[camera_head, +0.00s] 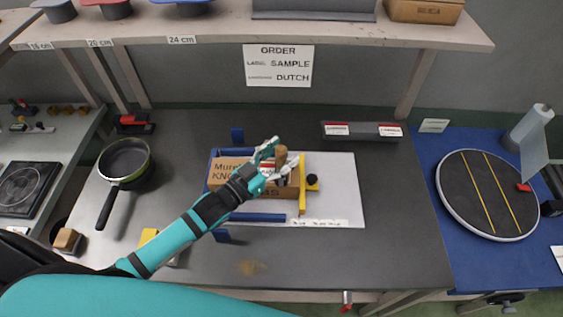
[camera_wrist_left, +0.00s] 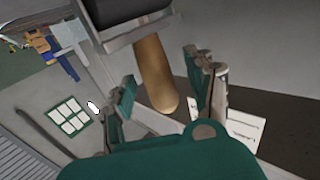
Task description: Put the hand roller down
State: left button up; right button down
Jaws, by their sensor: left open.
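My left gripper (camera_head: 279,162) is above the right end of a cardboard box (camera_head: 225,170) on the worktable. In the left wrist view the gripper (camera_wrist_left: 163,98) is open, with a finger on each side of the hand roller's wooden handle (camera_wrist_left: 152,68). The dark roller head (camera_wrist_left: 115,10) and its metal frame are at the top of that view, partly cut off. In the head view only a brown piece of the handle (camera_head: 281,153) shows at the fingers. I cannot tell whether a finger touches the handle or what the roller rests on.
The box is on a white board (camera_head: 340,190) with blue guides and a yellow bar (camera_head: 302,185). A green-rimmed pan (camera_head: 123,160) stands at the left. A round turntable (camera_head: 485,195) is on the blue mat at the right. A shelf (camera_head: 330,32) runs above the table. The front of the table is mostly clear.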

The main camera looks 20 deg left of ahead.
pick_arm(q)
grip_shut()
dwell(0.4)
dwell(0.5)
